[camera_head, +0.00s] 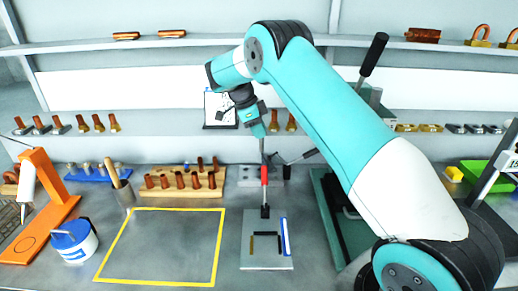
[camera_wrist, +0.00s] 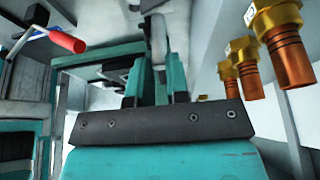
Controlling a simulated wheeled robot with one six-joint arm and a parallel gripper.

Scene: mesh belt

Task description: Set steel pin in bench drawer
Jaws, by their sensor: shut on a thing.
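My gripper (camera_head: 260,132) is raised over the back of the bench, in front of the wall ledge, pointing down. In the wrist view its two teal fingers (camera_wrist: 155,88) are close together, shut on a narrow grey piece (camera_wrist: 158,45), which I take as the steel pin; its far end is hard to make out. In the head view the held piece is too small to tell from the grey rod below. Other silver pins stand in a blue rack (camera_head: 92,176) at the left. I cannot make out the bench drawer in either view.
Copper pins fill a wooden rack (camera_head: 160,190). Brass-and-copper fittings (camera_wrist: 285,45) hang near at the wrist view's right. The yellow-outlined area (camera_head: 165,245) is clear.

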